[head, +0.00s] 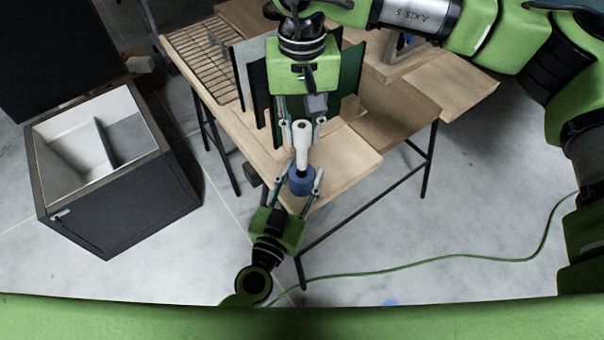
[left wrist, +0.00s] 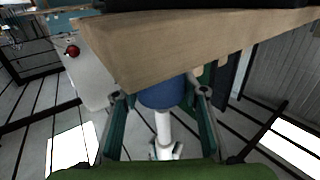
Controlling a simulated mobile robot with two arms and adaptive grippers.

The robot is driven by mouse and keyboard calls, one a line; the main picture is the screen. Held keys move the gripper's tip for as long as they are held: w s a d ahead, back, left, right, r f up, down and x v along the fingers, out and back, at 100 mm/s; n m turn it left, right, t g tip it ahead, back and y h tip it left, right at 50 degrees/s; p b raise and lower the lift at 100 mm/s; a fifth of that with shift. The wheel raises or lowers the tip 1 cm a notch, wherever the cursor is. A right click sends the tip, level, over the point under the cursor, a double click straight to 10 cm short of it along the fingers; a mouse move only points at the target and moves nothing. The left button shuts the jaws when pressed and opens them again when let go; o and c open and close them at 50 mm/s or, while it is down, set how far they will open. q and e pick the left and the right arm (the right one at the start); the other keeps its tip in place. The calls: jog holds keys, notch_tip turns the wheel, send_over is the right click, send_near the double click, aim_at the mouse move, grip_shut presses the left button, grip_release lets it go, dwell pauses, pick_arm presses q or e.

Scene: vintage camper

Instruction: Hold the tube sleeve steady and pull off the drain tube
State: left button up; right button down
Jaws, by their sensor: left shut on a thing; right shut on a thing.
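The tube sleeve (head: 302,182) is a short blue cylinder near the front corner of the wooden table. My left gripper (head: 302,178) is shut on it, one finger on each side. The drain tube (head: 302,150) is a slim white tube in line with the sleeve. My right gripper (head: 303,128) comes from above in the head view and is shut on the tube's wider end. In the left wrist view the blue sleeve (left wrist: 165,95) sits between my left fingers, and the white tube (left wrist: 163,127) reaches from it. How deep the tube sits in the sleeve is hidden.
The wooden table (head: 345,165) with black legs stands under the grippers. A wire rack (head: 205,60) and upright dark panels are at its back. A black open box (head: 110,195) with a white inside stands at the left. A green cable (head: 430,260) lies on the clear floor.

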pick_arm(q)
jog(key=o, duration=1.3)
jog(key=shift+c, duration=0.2)
jog(key=v, duration=1.2)
